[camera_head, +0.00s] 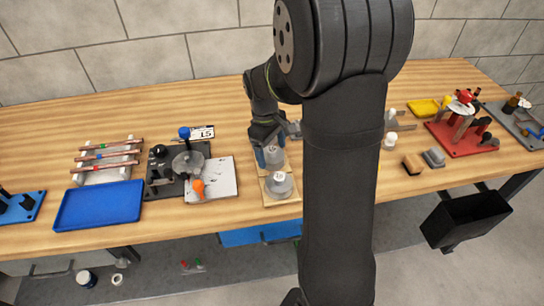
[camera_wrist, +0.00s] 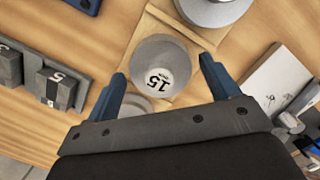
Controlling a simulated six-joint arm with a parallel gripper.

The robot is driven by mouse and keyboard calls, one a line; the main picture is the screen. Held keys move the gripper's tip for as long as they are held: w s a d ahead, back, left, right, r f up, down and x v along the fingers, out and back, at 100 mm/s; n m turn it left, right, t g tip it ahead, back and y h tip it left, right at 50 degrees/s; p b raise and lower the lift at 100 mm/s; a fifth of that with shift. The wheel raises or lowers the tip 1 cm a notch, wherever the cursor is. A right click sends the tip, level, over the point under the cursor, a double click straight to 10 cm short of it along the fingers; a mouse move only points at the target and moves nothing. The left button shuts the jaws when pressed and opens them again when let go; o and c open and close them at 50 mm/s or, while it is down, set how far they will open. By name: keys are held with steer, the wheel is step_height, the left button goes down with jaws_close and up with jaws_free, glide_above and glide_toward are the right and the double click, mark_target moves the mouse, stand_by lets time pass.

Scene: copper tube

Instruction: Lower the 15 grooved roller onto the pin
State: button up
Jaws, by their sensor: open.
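The grey roller marked 15 (camera_wrist: 160,52) sits on a wooden board (camera_wrist: 146,30); it also shows in the head view (camera_head: 274,154). My gripper (camera_wrist: 165,72) is open, with a blue-tipped finger on either side of the roller and a narrow gap at each side. In the head view my gripper (camera_head: 268,148) is low over the far end of the board. A dark bending fixture (camera_head: 163,168) with a blue-knobbed handle (camera_head: 184,133) and a grey disc (camera_head: 187,162) stands to the left. I cannot make out the pin.
A second, larger grey roller (camera_head: 280,185) is on the near end of the board. A white plate (camera_head: 222,178) with an orange-handled part (camera_head: 198,188) lies between fixture and board. A blue tray (camera_head: 98,204) and copper tubes on a rack (camera_head: 108,154) are further left. Marked grey blocks (camera_wrist: 55,88) are beside my gripper.

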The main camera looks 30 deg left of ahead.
steer(key=shift+f, duration=0.35)
steer(key=shift+c, duration=0.4)
steer(key=c, duration=1.1)
